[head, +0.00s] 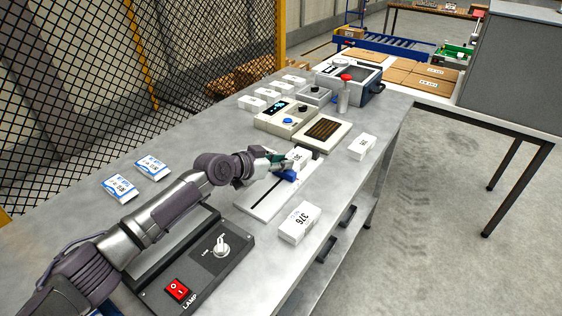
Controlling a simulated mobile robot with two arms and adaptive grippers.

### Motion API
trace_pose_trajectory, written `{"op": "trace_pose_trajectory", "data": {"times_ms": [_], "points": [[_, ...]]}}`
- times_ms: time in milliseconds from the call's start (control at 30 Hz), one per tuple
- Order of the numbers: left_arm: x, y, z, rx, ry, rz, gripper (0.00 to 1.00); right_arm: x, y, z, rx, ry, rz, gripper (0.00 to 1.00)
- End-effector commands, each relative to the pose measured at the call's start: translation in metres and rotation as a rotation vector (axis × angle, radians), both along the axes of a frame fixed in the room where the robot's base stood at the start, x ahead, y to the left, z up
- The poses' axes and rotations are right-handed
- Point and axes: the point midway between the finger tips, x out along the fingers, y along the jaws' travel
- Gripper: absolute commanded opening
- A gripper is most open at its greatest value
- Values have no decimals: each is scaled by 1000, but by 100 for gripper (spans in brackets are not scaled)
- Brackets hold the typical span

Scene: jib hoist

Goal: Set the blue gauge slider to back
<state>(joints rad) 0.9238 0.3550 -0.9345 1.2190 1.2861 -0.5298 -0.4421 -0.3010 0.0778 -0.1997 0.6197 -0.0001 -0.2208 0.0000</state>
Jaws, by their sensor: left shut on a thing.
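The gauge is a flat white plate (259,205) with a dark slot along it, lying on the grey workbench. Its blue slider (287,175) is near the far end of the slot, partly covered by my gripper. My left gripper (283,165) reaches in from the left and is shut on the blue slider. My right gripper is not in view.
A white box marked 376 (299,223) lies right of the plate. A black lamp switch box (205,262) stands nearer, below my arm. Beyond are a control box (285,119) and a slatted panel (323,132). A black mesh fence (130,90) runs along the left.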

Motion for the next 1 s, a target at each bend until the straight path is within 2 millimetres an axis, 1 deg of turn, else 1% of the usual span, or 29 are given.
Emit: {"op": "trace_pose_trajectory", "data": {"times_ms": [167,300,400,500,600,833,867,1000], "points": [[-5,4,0,0,3,1,0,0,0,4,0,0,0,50],[-25,18,1,1,5,0,0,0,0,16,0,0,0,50],[-39,27,0,1,5,1,0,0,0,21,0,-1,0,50],[-49,33,0,1,3,1,0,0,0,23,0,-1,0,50],[-53,35,-1,1,4,0,0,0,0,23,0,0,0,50],[-53,35,-2,3,6,0,0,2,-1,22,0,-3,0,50],[-53,35,-2,3,6,0,27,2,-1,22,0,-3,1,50],[-53,35,-2,2,5,0,50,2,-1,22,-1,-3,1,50]]}}
